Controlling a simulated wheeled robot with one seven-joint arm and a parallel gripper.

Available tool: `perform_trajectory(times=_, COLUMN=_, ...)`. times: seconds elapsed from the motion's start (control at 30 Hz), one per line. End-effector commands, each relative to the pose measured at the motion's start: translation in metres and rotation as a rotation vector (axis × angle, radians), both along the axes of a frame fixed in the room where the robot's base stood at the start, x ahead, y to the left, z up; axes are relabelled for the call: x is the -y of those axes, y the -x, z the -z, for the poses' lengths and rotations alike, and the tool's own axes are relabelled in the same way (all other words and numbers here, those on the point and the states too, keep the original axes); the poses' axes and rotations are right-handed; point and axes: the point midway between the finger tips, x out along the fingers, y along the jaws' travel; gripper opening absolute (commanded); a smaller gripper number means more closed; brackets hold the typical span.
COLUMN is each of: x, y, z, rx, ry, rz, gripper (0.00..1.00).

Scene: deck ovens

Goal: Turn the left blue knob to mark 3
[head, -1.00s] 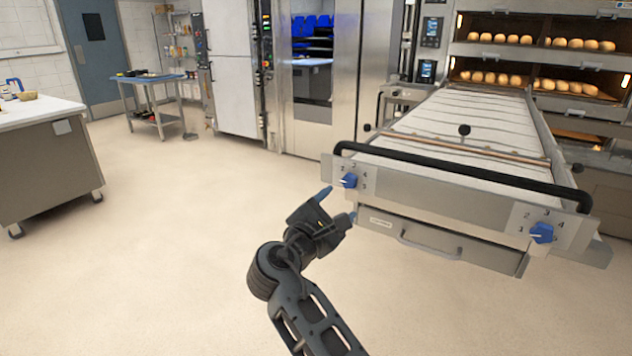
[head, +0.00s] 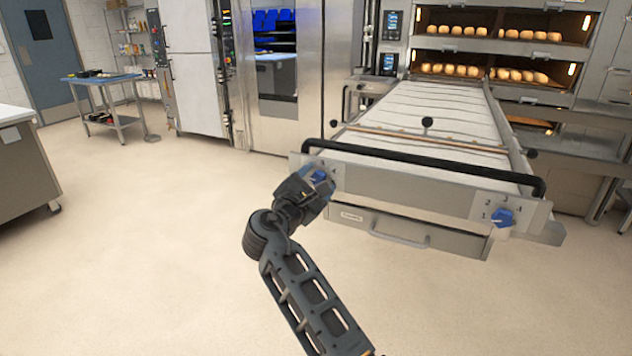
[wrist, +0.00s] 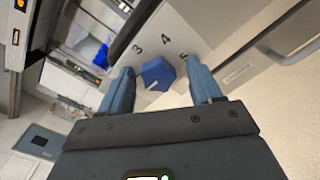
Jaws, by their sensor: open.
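The left blue knob (wrist: 158,75) sits on the front panel of the loader table, with marks 3, 4 and 5 readable beside it in the wrist view. A pale pointer line shows on the knob's lower edge in that view; I cannot tell which mark it indicates. In the head view the left knob (head: 319,176) is partly covered by my gripper. My gripper (wrist: 160,88) is open, with one blue finger on each side of the knob. I cannot tell whether the fingers touch it.
A right blue knob (head: 502,217) is on the same panel. A black bar (head: 425,166) runs above the panel, and a drawer handle (head: 400,237) is below. Bread loaves lie in the ovens behind. The floor (head: 140,260) at left is clear.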

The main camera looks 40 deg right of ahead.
Motion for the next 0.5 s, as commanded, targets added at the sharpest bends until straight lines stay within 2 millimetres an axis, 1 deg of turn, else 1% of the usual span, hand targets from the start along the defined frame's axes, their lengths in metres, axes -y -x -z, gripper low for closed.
perform_trajectory(times=0.07, x=-0.0002, y=0.0, z=0.0001, rx=0.0, ry=0.0, rz=0.0, gripper=0.64)
perform_trajectory(times=0.1, x=-0.0002, y=0.0, z=0.0001, rx=0.0, ry=0.0, rz=0.0, gripper=0.62)
perform_trajectory(times=0.5, x=-0.0005, y=0.0, z=0.0, rx=0.0, ry=0.0, rz=0.0, gripper=0.24)
